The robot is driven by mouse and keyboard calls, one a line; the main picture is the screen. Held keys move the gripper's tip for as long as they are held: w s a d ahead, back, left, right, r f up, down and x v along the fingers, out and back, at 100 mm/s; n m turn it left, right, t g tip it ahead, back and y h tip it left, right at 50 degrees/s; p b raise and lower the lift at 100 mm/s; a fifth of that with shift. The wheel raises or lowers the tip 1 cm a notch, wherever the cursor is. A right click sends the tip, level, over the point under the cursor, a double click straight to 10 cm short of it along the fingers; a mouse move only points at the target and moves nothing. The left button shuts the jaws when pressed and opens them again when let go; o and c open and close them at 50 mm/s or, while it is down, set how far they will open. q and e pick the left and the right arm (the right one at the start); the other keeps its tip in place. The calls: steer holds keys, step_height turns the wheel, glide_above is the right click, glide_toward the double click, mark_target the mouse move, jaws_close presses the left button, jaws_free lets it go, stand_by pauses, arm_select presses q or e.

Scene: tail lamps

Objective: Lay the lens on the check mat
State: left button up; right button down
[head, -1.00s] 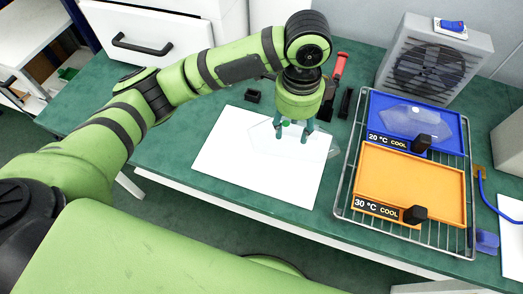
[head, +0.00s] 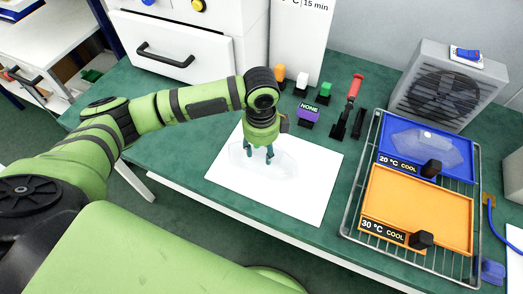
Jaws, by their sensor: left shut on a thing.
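The lens (head: 243,165) is a clear, faint, roughly hexagonal piece, hard to make out against the white check mat (head: 298,199) below it. My left gripper (head: 263,158) points down over the mat's left half and is shut on the lens. I cannot tell whether the lens touches the mat or hangs just above it. A second clear lens (head: 425,148) lies on the blue tray marked 20 °C at the right. My right gripper is not in view.
An orange tray (head: 420,212) marked 30 °C sits beside the blue tray on a wire rack (head: 344,232). A fan box (head: 440,85) stands behind them. A purple block marked NONE (head: 307,116), small coloured pieces and a red-handled tool (head: 353,90) stand behind the mat.

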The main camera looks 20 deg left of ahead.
mark_target(261, 151)
arm_select(q)
steer(key=shift+f, duration=1.05)
steer(key=shift+f, duration=0.1)
steer(key=o, duration=1.2)
step_height(261, 151, up, 12)
steer(key=shift+r+b, duration=0.15)
steer(key=shift+b, duration=0.4)
steer(key=shift+s, duration=0.1)
